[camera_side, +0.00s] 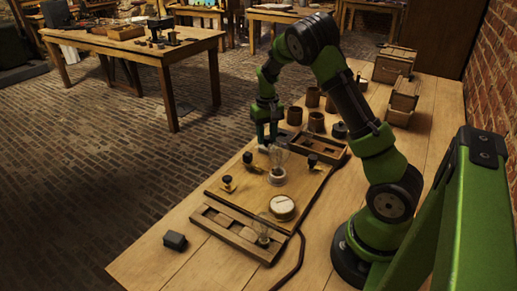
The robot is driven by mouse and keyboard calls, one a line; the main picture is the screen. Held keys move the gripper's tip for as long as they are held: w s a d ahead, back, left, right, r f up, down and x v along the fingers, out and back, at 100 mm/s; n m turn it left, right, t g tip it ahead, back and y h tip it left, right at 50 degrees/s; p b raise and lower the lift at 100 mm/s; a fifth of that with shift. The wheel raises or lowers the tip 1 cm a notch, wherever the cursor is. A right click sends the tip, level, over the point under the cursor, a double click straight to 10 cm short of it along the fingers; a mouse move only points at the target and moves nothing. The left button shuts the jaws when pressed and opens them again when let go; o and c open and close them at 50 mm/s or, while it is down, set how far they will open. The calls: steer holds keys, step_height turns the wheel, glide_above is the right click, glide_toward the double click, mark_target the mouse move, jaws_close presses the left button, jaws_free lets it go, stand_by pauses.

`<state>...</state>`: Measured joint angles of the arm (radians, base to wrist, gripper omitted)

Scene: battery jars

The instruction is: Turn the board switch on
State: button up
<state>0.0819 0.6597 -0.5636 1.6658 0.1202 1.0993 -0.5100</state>
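The wooden board (242,190) lies on the bench in the middle of the view. A clear bulb (279,165) stands upright in a pale holder on it. A round, cream-faced dial (282,207) sits near its front edge. Small dark-topped fittings with brass parts, such as a left one (227,183) and a right one (312,160), stand around the bulb. Which fitting is the switch, and its position, are too small to tell. My gripper (265,144) points down over the board's far edge, by a small pale piece. Contact and finger gap are unclear.
A wooden tray (225,226) with a glass bulb lies in front of the board, another tray (318,148) behind. Several brown jars (294,116) and wooden crates (394,64) stand farther back. A black block (175,241) lies front left. A dark cable (299,249) runs right of the board.

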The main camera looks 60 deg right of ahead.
jaws_close()
steer(key=shift+m, duration=0.3)
steer(key=m, duration=1.1)
steer(key=shift+r, duration=0.1)
steer(key=shift+m, duration=0.3)
stand_by(0.3)
steer(key=shift+o, duration=1.9)
jaws_free()
